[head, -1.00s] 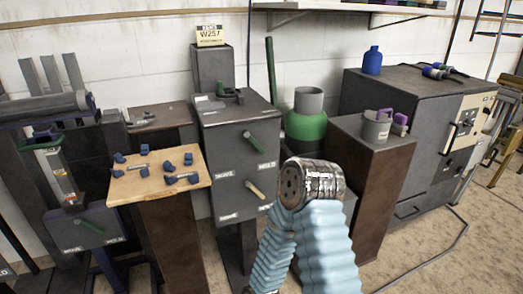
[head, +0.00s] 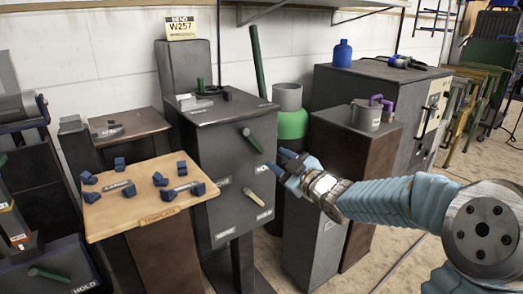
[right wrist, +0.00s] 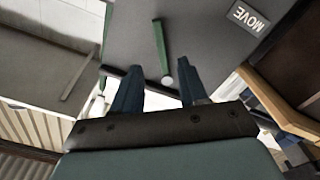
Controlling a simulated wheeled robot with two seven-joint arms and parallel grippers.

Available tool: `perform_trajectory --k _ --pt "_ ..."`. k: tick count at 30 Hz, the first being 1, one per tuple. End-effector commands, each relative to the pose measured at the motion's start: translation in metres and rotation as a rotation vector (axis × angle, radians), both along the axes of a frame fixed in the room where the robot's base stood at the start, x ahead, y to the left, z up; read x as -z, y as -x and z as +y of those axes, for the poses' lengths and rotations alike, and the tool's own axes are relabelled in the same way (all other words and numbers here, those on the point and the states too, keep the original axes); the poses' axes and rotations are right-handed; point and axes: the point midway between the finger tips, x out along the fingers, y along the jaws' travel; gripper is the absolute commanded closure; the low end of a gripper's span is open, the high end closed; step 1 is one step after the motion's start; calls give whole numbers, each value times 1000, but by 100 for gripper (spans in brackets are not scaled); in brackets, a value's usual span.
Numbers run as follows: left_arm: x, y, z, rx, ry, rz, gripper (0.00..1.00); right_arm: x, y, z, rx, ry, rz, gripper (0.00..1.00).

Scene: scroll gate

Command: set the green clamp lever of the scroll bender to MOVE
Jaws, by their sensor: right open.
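The dark grey bender cabinet (head: 218,140) stands mid-picture in the head view. The green clamp lever (head: 252,141) is on its front face, slanting down to the right, toward the HOLD label (head: 262,168) side. The MOVE label (head: 223,181) is lower left of it. My right gripper (head: 284,161) is open and empty, just right of the cabinet front. In the right wrist view, the lever (right wrist: 161,45) with its pale round end lies ahead, between the lines of the two blue fingers (right wrist: 160,80), apart from them. The MOVE label (right wrist: 250,17) is upper right. My left gripper is out of view.
A pale lever (head: 252,195) sits lower on the same face. A wooden board (head: 150,215) with several blue pieces is at left. A lower left box (head: 60,265) carries another green lever (head: 48,275). A brown pedestal (head: 355,150) stands right, behind my gripper.

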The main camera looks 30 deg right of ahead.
Motion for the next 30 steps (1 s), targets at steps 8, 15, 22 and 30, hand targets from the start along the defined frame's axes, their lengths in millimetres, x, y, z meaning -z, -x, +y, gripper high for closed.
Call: perform_trajectory --k 8,15,22,30 --pt "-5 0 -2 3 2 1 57 1 -62 6 -1 -1 3 57" --pt "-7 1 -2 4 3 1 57 1 -85 7 1 -1 2 57" --pt "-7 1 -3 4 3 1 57 1 -87 7 1 -1 2 57" --pt "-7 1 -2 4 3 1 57 1 -87 7 1 -1 2 88"
